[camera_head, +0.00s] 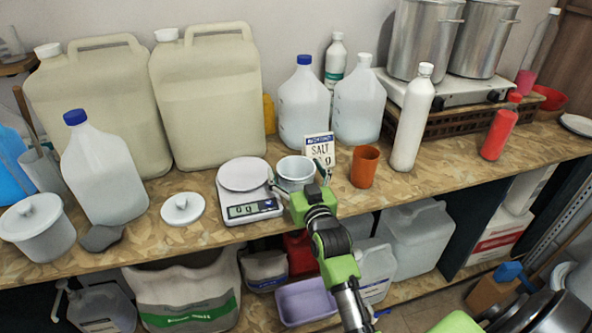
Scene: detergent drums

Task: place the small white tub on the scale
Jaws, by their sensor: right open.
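The small white tub (295,168) stands on the wooden shelf just right of the scale, open at the top. The scale (251,208) has a round, pale, empty plate (242,174) and a display that seems to read zero. My right gripper (299,182) is at the near side of the tub, its fingers open and spread to the tub's left and right. Whether they touch it I cannot tell. The gripper hides the tub's lower front. My left gripper is not in view.
A salt box (319,149) stands right behind the tub, and an orange cup (364,167) to its right. A white lid (183,209) lies left of the scale. Large jugs (206,95) line the back. The shelf's front edge is close.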

